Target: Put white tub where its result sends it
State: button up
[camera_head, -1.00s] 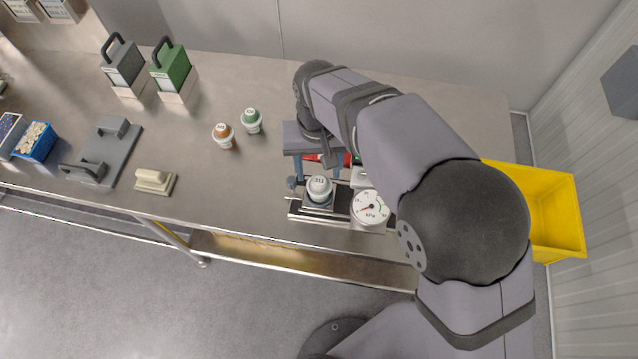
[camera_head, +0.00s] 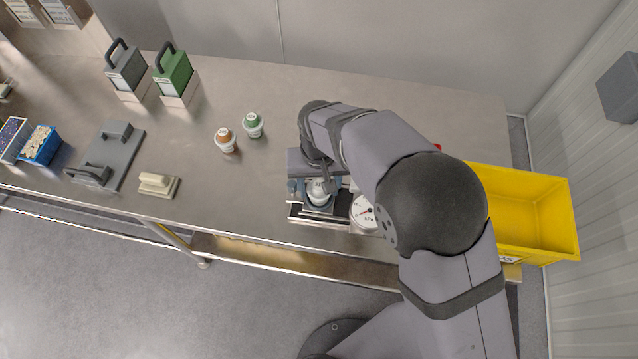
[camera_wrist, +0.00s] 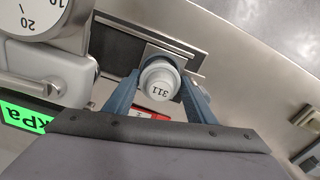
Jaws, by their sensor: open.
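The white tub (camera_head: 318,197) sits in the leak-test fixture at the front of the bench. My gripper (camera_head: 318,187) is above the fixture. In the wrist view its blue fingers (camera_wrist: 160,95) stand open on either side of the tub; whether they touch it I cannot tell. A round kPa gauge (camera_head: 362,211) is beside the fixture, partly behind my arm; its dial is cut off in the wrist view (camera_wrist: 35,15), with a green kPa label (camera_wrist: 22,117).
An orange-lidded tub (camera_head: 225,140) and a green-lidded tub (camera_head: 253,125) stand mid-bench. Handled grey (camera_head: 125,68) and green (camera_head: 174,76) blocks stand behind left. A grey plate (camera_head: 107,155), cream block (camera_head: 157,185) and blue bin (camera_head: 41,145) are left. A yellow bin (camera_head: 535,225) is right.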

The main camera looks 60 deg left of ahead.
jog(key=c, duration=0.8)
jog(key=shift+r, duration=0.15)
notch_tip(320, 180, up, 10)
jog(key=shift+f+b, duration=0.1)
jog(key=shift+b, duration=0.9)
